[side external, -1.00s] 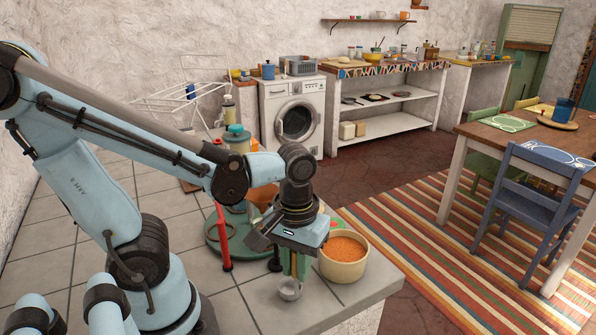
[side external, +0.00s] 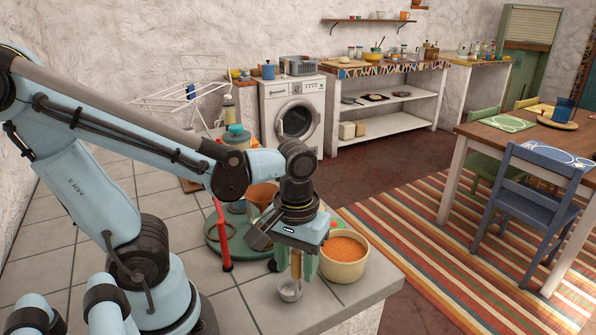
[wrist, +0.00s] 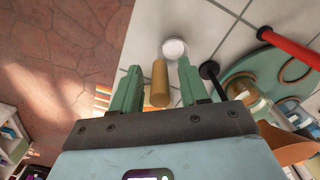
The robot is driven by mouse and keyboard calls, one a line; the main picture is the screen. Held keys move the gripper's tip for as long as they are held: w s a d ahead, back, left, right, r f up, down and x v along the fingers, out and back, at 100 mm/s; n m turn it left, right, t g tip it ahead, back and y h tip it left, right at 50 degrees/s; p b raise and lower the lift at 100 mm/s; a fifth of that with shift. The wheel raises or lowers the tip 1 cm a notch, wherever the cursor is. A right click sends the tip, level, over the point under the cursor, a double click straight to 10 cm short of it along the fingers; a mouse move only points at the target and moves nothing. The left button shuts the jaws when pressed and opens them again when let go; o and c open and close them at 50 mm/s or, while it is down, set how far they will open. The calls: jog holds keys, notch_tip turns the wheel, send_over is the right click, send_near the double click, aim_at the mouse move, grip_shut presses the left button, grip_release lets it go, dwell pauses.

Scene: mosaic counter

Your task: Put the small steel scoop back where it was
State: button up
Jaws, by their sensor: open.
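The small steel scoop stands upright on the tiled counter, its steel cup (side external: 290,290) low and its wooden handle (side external: 296,264) pointing up. In the wrist view the handle (wrist: 160,84) shows between the fingers, with the round cup (wrist: 174,49) beyond it. My gripper (side external: 299,268) is open around the handle, a green finger on each side. The wrist view of my gripper (wrist: 158,76) shows a gap between the handle and each finger.
A cream bowl of orange grains (side external: 344,258) stands close to the right of my gripper. A red upright bar (side external: 222,238) and a round green tray (side external: 214,246) are to the left. The counter in front of the scoop is clear tile; its edge lies to the right.

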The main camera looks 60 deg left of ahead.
notch_tip(320, 180, up, 11)
jog(key=shift+r, duration=0.15)
jog(key=w+a+f+m+t, duration=0.3)
jog(key=w+f+m+t, duration=0.2)
jog(key=w+m+t, duration=0.1)
jog(key=shift+w+m+t, duration=0.2)
jog(key=shift+m+t, duration=0.2)
jog(key=shift+t, duration=0.2)
